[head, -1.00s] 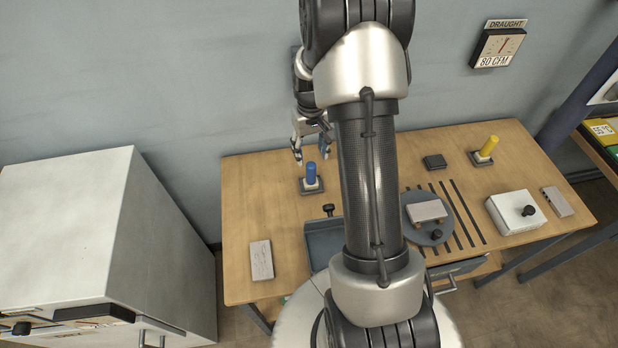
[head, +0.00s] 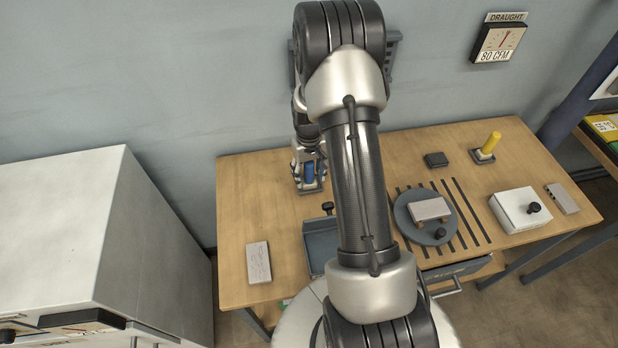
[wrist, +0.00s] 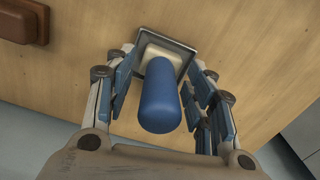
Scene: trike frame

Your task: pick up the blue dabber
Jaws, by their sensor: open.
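The blue dabber (head: 308,172) stands upright on its small square base at the back left of the wooden table. In the wrist view the blue dabber (wrist: 160,97) points up toward the camera, with its pale collar and dark square holder (wrist: 167,48) beyond it. My gripper (wrist: 162,85) is open, with one finger on each side of the dabber. A small gap shows on the left, and the right finger is close to it; I cannot tell whether it touches. In the head view my gripper (head: 308,180) is around the dabber, partly hidden by my arm.
A yellow dabber (head: 491,143) stands in its holder at the back right. A grey turntable (head: 408,225) with a block, a white box (head: 515,212), a dark tray (head: 320,240) and a pale block (head: 259,262) are on the table. A white cabinet (head: 60,220) stands at left.

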